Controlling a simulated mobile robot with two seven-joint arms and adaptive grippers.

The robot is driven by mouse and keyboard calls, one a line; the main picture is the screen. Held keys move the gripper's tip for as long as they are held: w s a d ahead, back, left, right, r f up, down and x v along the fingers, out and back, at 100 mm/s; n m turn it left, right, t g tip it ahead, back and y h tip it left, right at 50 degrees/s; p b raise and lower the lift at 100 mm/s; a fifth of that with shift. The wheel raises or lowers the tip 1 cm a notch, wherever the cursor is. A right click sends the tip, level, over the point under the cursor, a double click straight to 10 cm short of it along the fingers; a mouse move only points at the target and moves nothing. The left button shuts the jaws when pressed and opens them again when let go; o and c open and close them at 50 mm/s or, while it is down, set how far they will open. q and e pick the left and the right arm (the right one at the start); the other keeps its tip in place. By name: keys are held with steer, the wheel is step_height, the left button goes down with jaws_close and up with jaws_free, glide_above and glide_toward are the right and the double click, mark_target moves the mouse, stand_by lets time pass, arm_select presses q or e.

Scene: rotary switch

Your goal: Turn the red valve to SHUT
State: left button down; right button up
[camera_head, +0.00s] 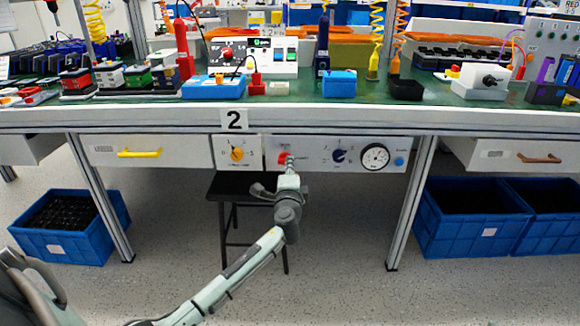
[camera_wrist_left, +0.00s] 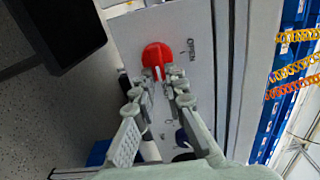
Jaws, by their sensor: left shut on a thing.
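The red valve (camera_head: 282,157) sits on the light grey front panel (camera_head: 325,146) under the workbench. In the left wrist view its red round body (camera_wrist_left: 155,52) shows, with a handle that points down between my fingertips. My left gripper (camera_head: 287,168) reaches up to the panel from below and partly covers the valve. In the wrist view my left gripper (camera_wrist_left: 161,75) is shut on the valve's handle, with one finger on each side. My right gripper is not in view.
A yellow knob (camera_head: 237,154) is left of the valve, a dark blue knob (camera_head: 339,156) and a round gauge (camera_head: 375,156) to its right. A black stool (camera_head: 240,187) stands below. Blue crates (camera_head: 75,250) stand on the floor either side. The bench top holds many devices.

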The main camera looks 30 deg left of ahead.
arm_select(q)
steer(key=c, duration=1.6)
jaws_free()
steer(key=shift+o, duration=0.2)
steer(key=v, duration=1.2)
steer(key=shift+a, duration=0.1)
